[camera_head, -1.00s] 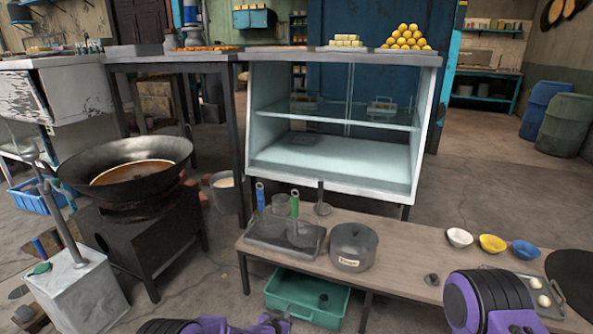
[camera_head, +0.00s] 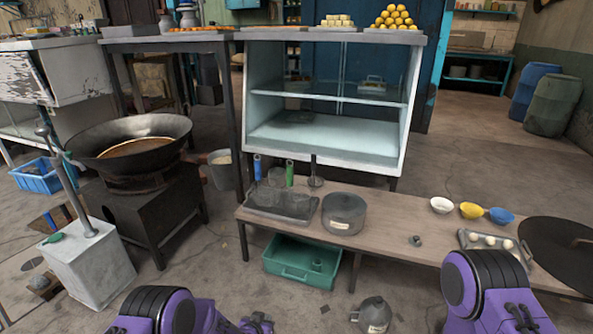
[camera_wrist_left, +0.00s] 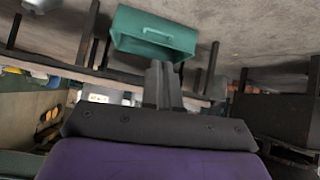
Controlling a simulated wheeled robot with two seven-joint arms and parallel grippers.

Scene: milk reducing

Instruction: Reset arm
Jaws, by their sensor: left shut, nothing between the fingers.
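My left gripper (camera_head: 257,323) shows only in part at the bottom edge of the head view, beside my purple left arm. In the left wrist view its two dark fingers (camera_wrist_left: 163,84) are together with nothing between them. They point toward the green bin (camera_wrist_left: 155,37), apart from it. My purple right forearm reaches in at the lower right of the head view, but its gripper is out of frame.
A wok (camera_head: 130,145) sits on a stove at left.

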